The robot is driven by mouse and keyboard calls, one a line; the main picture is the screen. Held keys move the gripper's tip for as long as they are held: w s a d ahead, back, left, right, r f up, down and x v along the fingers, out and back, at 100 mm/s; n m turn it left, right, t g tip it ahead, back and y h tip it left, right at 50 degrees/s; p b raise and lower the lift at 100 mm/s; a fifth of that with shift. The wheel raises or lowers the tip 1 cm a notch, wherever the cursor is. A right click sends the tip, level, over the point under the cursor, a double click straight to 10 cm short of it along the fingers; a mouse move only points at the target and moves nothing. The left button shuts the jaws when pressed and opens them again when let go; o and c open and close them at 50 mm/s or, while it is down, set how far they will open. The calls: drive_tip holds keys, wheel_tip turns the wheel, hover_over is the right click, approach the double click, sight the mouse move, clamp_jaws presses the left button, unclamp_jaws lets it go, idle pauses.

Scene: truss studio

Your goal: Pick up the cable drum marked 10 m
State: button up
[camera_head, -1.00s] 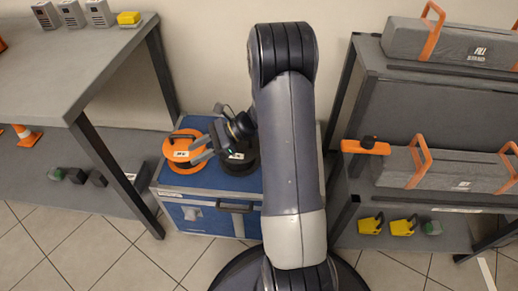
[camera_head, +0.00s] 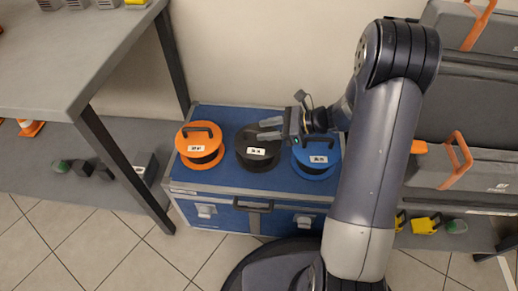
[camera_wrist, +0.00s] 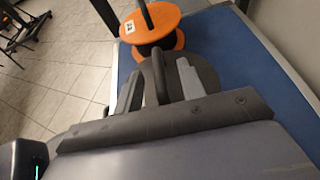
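Three cable drums stand in a row on a blue case (camera_head: 215,185): an orange drum (camera_head: 201,158) at left, a black drum (camera_head: 262,163) in the middle and a blue drum (camera_head: 318,168) at right. Each has a white label, too small to read surely. My gripper (camera_head: 271,129) reaches in from the right over the black drum's back part. In the wrist view my open gripper (camera_wrist: 159,85) has a finger on either side of the black drum's dark handle (camera_wrist: 158,72), with gaps to both. The orange drum (camera_wrist: 150,27) stands just beyond it.
A grey table (camera_head: 75,60) stands at left with a leg near the case. Grey shelving with long cases (camera_head: 490,170) and orange handles is at right, partly behind my arm. A wall runs close behind the drums. Tiled floor is free in front.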

sight(258, 132)
drive_tip(key=x, duration=0.3)
drive_tip(key=shift+a+f+b, duration=0.1)
drive_tip(key=shift+f+b, duration=0.1)
drive_tip(key=shift+b, duration=0.2)
drive_tip(key=shift+c, duration=0.2)
clamp_jaws()
drive_tip(key=shift+r, duration=0.1)
idle(0.8)
